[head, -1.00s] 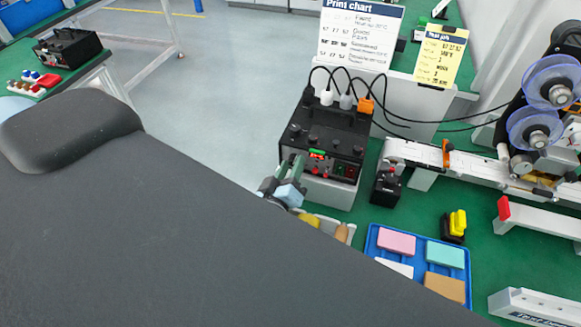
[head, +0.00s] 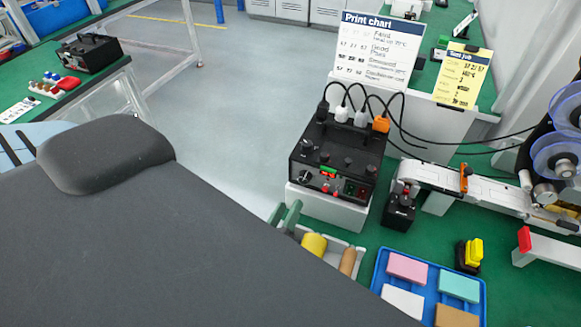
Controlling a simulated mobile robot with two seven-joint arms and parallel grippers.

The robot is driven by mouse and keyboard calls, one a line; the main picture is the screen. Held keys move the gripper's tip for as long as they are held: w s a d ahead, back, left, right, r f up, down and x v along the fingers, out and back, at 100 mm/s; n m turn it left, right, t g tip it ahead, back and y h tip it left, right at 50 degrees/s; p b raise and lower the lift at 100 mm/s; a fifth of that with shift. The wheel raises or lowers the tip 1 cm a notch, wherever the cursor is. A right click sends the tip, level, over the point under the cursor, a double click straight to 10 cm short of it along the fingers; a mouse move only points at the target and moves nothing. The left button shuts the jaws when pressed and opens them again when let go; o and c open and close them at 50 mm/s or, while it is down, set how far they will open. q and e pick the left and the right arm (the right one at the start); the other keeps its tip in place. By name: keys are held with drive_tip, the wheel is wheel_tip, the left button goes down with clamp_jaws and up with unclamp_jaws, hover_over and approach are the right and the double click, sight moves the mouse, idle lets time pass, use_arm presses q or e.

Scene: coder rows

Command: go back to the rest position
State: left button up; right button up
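The two greenish fingertips of my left gripper (head: 284,213) show just past the edge of my large dark grey arm link, which fills the lower left of the head view. The fingertips are apart with nothing seen between them. The rest of this gripper is hidden behind the link. The fingertips are in front of the black coder box (head: 338,160), near the left end of a grey tray (head: 352,246) with a yellow roll (head: 314,245) and a tan roll (head: 348,261). I cannot tell whether they touch the tray. My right gripper is not in view.
A blue tray (head: 379,270) with coloured blocks lies at lower right. A white conveyor (head: 436,180) with clear reels (head: 560,158) stands right. A print chart (head: 375,48) and yellow job card (head: 463,75) stand behind. Open floor (head: 225,110) lies beyond my link; another bench is at left.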

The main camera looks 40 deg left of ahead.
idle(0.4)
use_arm(q)
drive_tip(key=s+d+r+m+h, duration=0.1)
drive_tip(key=d+r+m+h, duration=0.3)
drive_tip(key=d+m+h, duration=0.5)
drive_tip(key=s+d+f+m+g+h, duration=0.5)
drive_tip(key=g, duration=0.1)
drive_tip(key=s+a+f+n+g+y, duration=0.1)
drive_tip(key=s+a+f+g+y, duration=0.9)
drive_tip(key=s+a, duration=0.35)
drive_tip(key=w+d+f+t+h, duration=0.2)
drive_tip(key=w+f+t, duration=0.3)
drive_tip(key=f, duration=0.5)
drive_tip(key=shift+d+f+t, duration=0.35)
drive_tip(key=shift+d+t, duration=0.05)
drive_tip(key=shift+t, duration=0.9)
